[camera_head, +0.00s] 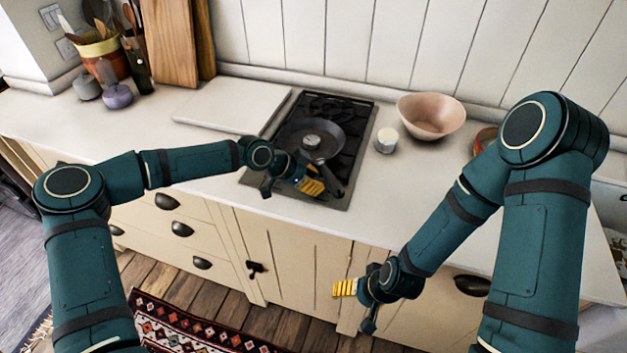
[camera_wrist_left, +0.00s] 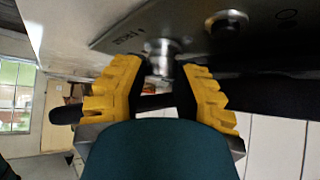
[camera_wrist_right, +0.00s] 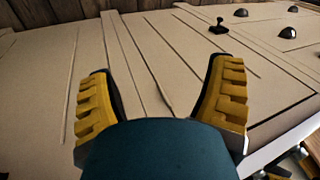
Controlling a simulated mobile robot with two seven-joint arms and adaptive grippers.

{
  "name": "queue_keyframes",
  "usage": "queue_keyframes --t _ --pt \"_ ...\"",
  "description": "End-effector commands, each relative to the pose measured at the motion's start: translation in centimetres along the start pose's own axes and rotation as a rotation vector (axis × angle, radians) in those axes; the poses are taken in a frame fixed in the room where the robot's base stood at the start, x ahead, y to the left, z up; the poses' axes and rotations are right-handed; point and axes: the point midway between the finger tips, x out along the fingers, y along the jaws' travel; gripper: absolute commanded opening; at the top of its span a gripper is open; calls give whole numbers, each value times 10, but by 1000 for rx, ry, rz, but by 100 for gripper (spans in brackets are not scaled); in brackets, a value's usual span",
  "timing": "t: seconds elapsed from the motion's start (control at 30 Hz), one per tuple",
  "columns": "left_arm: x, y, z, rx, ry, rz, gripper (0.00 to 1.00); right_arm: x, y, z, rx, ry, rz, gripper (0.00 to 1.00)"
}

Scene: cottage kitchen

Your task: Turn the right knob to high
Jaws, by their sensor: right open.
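The right knob (camera_wrist_left: 160,55) is a silvery knob on the front panel of the dark stovetop, seen in the left wrist view. My left gripper (camera_wrist_left: 165,68) has its yellow fingers drawn in on either side of this knob, which fills the gap between the fingertips. In the head view my left gripper (camera_head: 312,182) is at the stovetop's front right, and the knob is hidden there. The other knob (camera_wrist_left: 228,22) stands beside it, clear of the fingers. My right gripper (camera_head: 345,289) is open and empty in front of the cabinet; its fingers are wide apart in the right wrist view (camera_wrist_right: 162,85).
A dark pan (camera_head: 310,138) sits on the stovetop (camera_head: 291,119), its handle near my left gripper. A white-lidded jar (camera_head: 386,140) and a pink bowl (camera_head: 432,116) stand to the right. A white board (camera_head: 232,105) lies left of the stovetop. The left counter front is clear.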

Motion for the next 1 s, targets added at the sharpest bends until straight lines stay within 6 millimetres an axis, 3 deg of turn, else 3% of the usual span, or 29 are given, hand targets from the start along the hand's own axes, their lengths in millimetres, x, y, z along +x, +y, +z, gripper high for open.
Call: queue_keyframes --t 0.37,1.0 --pt "3 2 2 -11 -8 -13 0 5 2 2 -1 -3 0 80" --pt "8 5 8 -203 -16 -201 0 70 26 24 -16 -42 -5 80"
